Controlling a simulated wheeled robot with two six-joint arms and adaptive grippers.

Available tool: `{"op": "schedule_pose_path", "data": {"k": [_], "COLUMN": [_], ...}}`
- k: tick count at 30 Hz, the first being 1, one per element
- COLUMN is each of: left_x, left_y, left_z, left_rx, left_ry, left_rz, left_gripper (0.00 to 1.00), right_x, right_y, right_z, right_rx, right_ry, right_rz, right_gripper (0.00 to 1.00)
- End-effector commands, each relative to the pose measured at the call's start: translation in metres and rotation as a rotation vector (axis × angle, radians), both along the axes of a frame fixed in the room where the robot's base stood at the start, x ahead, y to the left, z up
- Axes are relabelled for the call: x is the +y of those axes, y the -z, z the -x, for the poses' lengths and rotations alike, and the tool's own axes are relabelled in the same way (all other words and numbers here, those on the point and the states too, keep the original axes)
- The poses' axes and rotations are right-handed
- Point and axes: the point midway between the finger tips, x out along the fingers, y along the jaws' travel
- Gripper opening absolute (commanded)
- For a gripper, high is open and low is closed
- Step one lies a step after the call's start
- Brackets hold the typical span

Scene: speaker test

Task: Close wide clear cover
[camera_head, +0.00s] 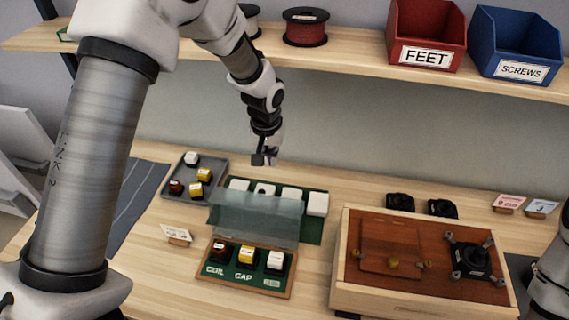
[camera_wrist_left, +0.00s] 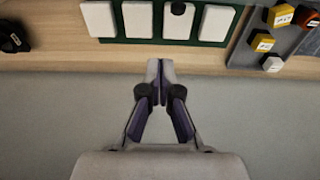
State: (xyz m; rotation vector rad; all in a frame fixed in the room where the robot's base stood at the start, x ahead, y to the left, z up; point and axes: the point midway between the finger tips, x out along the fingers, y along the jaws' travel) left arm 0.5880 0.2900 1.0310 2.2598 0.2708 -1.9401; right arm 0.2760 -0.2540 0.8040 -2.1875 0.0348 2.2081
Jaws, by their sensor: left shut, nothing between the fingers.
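The wide clear cover (camera_head: 255,214) stands tilted up, open, along the back edge of a wood-framed green tray (camera_head: 236,283). The tray's labels include COIL and CAP, and a dark red, a yellow and a white block sit in it, uncovered. My left gripper (camera_head: 264,158) is above and behind the cover, apart from it. In the left wrist view the left gripper (camera_wrist_left: 160,68) has its fingers together with nothing between them. The cover cannot be made out in that view. My right gripper is out of view.
Behind the cover lies a green board (camera_head: 312,232) with white blocks, also in the wrist view (camera_wrist_left: 160,41). A grey tray (camera_head: 216,172) of small blocks is left of it. A wooden box (camera_head: 420,300) stands right. A small sign (camera_head: 177,234) stands left of the green tray.

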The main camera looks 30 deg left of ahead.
Motion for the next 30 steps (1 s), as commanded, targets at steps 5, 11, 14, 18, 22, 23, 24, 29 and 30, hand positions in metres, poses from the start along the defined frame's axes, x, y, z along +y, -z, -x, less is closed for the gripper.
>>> {"op": "schedule_pose_path", "data": {"k": [5, 11, 14, 18, 22, 23, 24, 29, 30], "left_x": [0.000, 0.002, 0.003, 0.004, -0.001, -0.002, -0.003, -0.006, -0.006], "left_y": [0.008, 0.043, 0.064, 0.095, 0.091, 0.094, 0.094, 0.092, 0.092], "left_z": [-0.001, -0.005, -0.009, -0.013, 0.006, 0.010, 0.015, 0.023, 0.024], "left_rx": [0.003, 0.005, 0.005, 0.005, 0.003, 0.002, 0.002, 0.000, 0.000], "left_ry": [-0.001, 0.001, -0.001, 0.001, 0.002, 0.002, 0.002, 0.001, 0.001], "left_rz": [0.000, -0.001, 0.000, -0.001, 0.000, 0.000, -0.001, 0.001, 0.001], "left_gripper": [0.00, 0.00, 0.00, 0.00, 0.00, 0.00, 0.00, 0.00, 0.00], "right_x": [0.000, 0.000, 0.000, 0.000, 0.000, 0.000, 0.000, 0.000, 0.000], "right_y": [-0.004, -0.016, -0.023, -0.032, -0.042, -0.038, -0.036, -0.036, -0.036], "right_z": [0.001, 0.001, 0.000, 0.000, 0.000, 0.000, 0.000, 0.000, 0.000], "right_rx": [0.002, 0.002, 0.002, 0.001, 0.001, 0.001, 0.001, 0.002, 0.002], "right_ry": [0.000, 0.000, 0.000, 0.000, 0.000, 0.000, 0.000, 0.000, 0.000], "right_rz": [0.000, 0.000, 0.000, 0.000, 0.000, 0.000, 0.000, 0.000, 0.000], "right_gripper": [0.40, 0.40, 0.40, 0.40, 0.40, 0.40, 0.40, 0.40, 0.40]}}
